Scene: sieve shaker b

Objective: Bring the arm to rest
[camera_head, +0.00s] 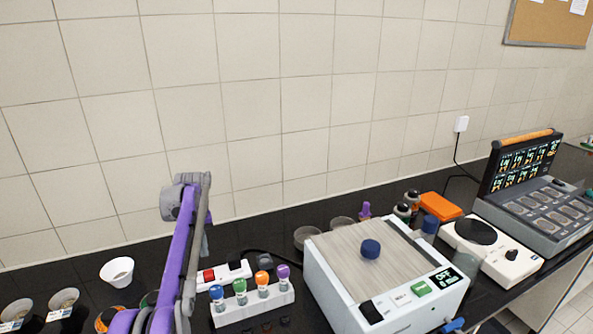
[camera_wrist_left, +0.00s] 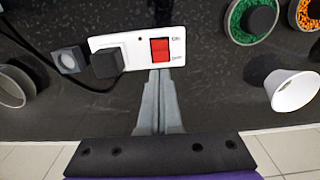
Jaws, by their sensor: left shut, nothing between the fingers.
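My left arm rises from the bottom left of the head view in purple and grey. Its gripper (camera_head: 205,250) points down behind the arm and is mostly hidden there. In the left wrist view the two grey fingers of the gripper (camera_wrist_left: 160,72) are shut together with nothing between them. Their tips show at the lower edge of a white power strip (camera_wrist_left: 125,54), just below its red switch (camera_wrist_left: 160,50). I cannot tell whether they touch it. The right gripper is not in view.
A sieve shaker (camera_head: 385,300) with a blue knob stands right of the arm. A rack (camera_head: 252,308) of colour-topped bottles is in front of the power strip. A white cup (camera_head: 117,271) and several bowls are at left. The tiled wall (camera_head: 270,120) is behind.

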